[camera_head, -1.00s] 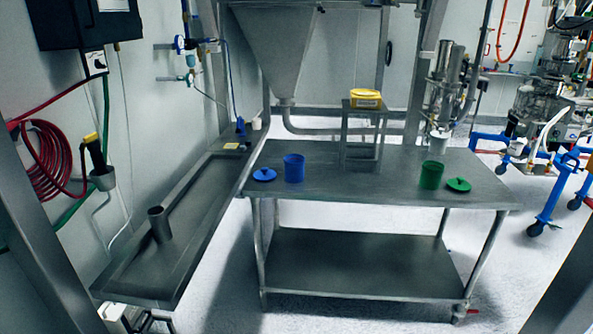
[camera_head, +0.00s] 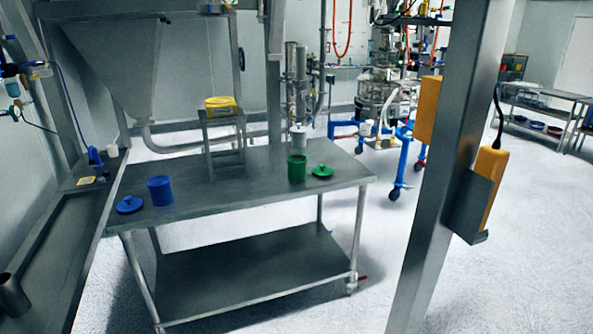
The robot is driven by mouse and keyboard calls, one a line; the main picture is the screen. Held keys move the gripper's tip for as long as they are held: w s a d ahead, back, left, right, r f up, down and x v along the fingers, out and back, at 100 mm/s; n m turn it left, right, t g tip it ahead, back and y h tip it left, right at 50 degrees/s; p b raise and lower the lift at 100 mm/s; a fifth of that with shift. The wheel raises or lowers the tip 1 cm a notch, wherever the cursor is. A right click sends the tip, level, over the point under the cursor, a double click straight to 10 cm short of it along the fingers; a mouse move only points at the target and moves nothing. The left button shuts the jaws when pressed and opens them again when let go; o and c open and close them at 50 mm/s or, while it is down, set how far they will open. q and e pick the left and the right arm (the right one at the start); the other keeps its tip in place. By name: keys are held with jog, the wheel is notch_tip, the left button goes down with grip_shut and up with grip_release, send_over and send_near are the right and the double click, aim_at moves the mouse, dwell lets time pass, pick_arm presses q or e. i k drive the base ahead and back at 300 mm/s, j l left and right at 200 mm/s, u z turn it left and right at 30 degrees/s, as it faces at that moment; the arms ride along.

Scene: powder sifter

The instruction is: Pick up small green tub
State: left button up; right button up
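The small green tub (camera_head: 297,168) stands upright and open-topped near the right end of the steel table (camera_head: 255,186). Its green lid (camera_head: 322,171) lies on the table just to its right, apart from it. Neither of my grippers shows in the head view, so I cannot see their state.
A blue tub (camera_head: 160,190) and blue lid (camera_head: 130,205) sit at the table's left. A yellow container (camera_head: 220,105) rests on a metal stand (camera_head: 226,150) at the back. A steel post (camera_head: 450,170) with an orange box (camera_head: 487,180) rises at right. Floor in front is clear.

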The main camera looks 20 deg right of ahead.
aim_at(297, 168)
jog(key=i+z, duration=0.1)
jog(key=z, duration=0.3)
jog(key=i+l+z, duration=0.1)
jog(key=z, duration=0.3)
jog(key=i+z, duration=0.2)
jog(key=z, duration=0.2)
